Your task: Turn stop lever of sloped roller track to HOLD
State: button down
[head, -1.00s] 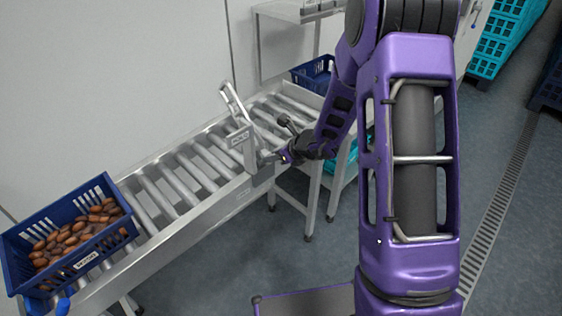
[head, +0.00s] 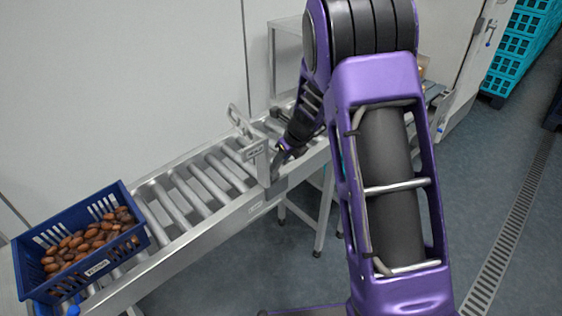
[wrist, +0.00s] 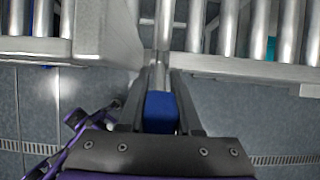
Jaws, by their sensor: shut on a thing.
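The sloped roller track (head: 215,215) runs from the lower left up to the back in the head view. An upright metal stop frame with a labelled plate (head: 256,150) stands at its near rail; I cannot read the label surely. My gripper (head: 281,154) is at the near rail just right of this plate. In the wrist view my gripper (wrist: 161,100) is shut on the stop lever's blue grip (wrist: 161,113), one finger on each side. The lever's metal rod (wrist: 161,60) runs from the grip toward the track. In the head view the lever is mostly hidden.
A blue crate (head: 140,238) of brown dates sits on the track's lower end, with a small blue knob (head: 73,310) near it. A pale wall (head: 120,80) stands behind. Teal crates (head: 510,50) are stacked at the back right. The right floor is open.

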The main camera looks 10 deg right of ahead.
jog(key=shift+w+a+r+g, duration=0.15)
jog(key=shift+w+g, duration=0.1)
jog(key=shift+g, duration=0.05)
dwell(0.5)
jog(key=c, duration=0.8)
grip_release()
jog(key=shift+c, duration=0.2)
